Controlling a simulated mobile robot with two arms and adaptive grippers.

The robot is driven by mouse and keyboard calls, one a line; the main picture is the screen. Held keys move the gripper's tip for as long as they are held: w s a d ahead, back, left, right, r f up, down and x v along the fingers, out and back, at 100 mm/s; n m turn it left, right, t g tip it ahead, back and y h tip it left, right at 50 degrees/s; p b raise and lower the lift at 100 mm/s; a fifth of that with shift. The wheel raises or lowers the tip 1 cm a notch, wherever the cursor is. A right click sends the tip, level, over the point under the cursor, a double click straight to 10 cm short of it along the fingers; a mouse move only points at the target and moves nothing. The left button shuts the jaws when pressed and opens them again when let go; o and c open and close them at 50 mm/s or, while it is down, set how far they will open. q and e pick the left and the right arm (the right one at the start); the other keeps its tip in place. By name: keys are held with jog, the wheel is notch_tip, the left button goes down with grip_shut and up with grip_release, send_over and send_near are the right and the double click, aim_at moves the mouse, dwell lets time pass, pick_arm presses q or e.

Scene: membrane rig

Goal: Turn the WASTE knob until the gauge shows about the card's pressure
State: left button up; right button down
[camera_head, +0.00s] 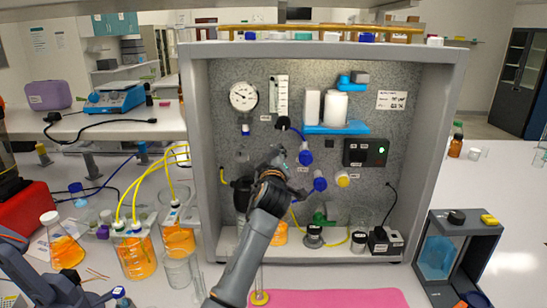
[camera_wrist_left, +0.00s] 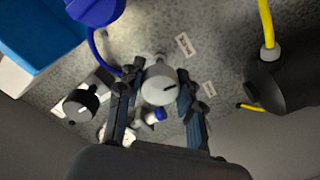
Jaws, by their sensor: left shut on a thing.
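The round white gauge (camera_head: 243,97) hangs at the upper left of the rig panel; its dark needle is too small to read surely. The card (camera_head: 391,100) is at the panel's upper right, its text too small to read. My left gripper (camera_head: 283,162) is at the middle of the panel. My right gripper is not in view.
A blue knob or fitting (camera_head: 305,157) sits close right of my gripper. A black display box (camera_head: 365,152) and white cylinder (camera_head: 335,108) are further right. Beakers with orange liquid (camera_head: 137,257) and yellow tubes stand left. A pink mat (camera_head: 335,299) lies in front.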

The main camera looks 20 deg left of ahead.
pick_arm(q)
jog(key=m, duration=0.4)
jog(key=shift+m, duration=2)
jog(key=o, duration=1.2)
jog(key=v, duration=1.2)
dwell(1.0)
